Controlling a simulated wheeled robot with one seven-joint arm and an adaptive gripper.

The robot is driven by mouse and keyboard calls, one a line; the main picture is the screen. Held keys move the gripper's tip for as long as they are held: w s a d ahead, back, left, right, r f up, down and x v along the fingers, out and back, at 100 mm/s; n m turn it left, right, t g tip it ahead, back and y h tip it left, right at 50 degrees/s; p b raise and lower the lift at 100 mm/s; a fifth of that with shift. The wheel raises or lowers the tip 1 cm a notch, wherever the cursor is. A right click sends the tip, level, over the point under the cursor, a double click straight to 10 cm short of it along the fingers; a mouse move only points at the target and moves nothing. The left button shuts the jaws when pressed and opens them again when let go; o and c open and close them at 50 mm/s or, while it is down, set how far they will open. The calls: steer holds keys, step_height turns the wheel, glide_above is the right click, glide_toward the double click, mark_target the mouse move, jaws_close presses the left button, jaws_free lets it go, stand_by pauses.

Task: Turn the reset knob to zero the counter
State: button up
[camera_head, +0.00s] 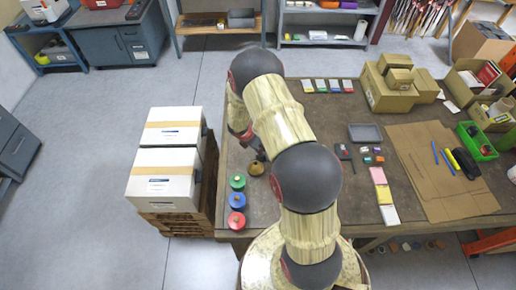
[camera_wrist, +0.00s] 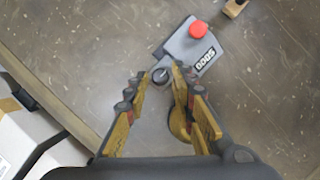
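In the wrist view, the counter (camera_wrist: 190,48) is a grey box on the table with a red button (camera_wrist: 198,29) on top. Its dark display (camera_wrist: 206,59) shows white digits, tilted and too small to read surely. The round dark reset knob (camera_wrist: 160,76) sits at the box's near-left end. My gripper (camera_wrist: 158,84) is open, with one fingertip on each side of the knob. I cannot tell whether either finger touches it. In the head view, my arm hides the counter and most of the gripper.
A round brass-coloured object (camera_wrist: 180,123) is partly behind the right finger; it also shows in the head view (camera_head: 256,168). Green, blue and red round pieces (camera_head: 237,200) line the table's left edge. White boxes (camera_head: 163,188) on a pallet stand left. Cardboard boxes (camera_head: 388,95) sit back right.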

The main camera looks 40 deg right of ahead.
steer(key=shift+d+f, duration=0.1)
steer(key=shift+f, duration=0.1)
steer(key=shift+c, duration=0.7)
jaws_close()
